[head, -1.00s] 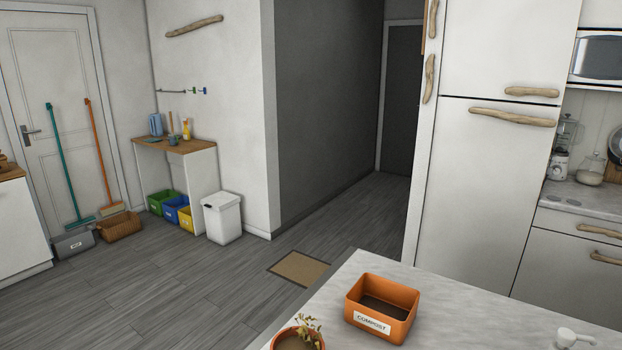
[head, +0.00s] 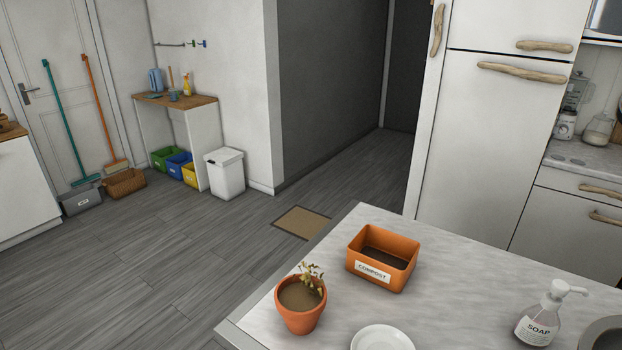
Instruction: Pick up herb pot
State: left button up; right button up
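The herb pot (head: 300,317) is a round terracotta pot with brown soil and a small, sparse, yellowish-green plant. It stands upright near the left edge of the pale marble-look counter (head: 460,272) in the head view. Neither of my grippers shows in the head view, and nothing touches the pot.
An orange box labelled COMPOST (head: 382,258) stands behind and right of the pot. A white dish (head: 383,338) lies right of the pot, cut by the frame edge. A soap bottle (head: 540,318) stands further right. The grey floor (head: 190,260) left of the counter is open.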

aim_at(301, 298)
jog(key=k+l+z, duration=0.2)
jog(key=k+l, duration=0.3)
jog(key=k+l+z, duration=0.2)
jog(key=k+l, duration=0.25)
jog(key=l, duration=0.1)
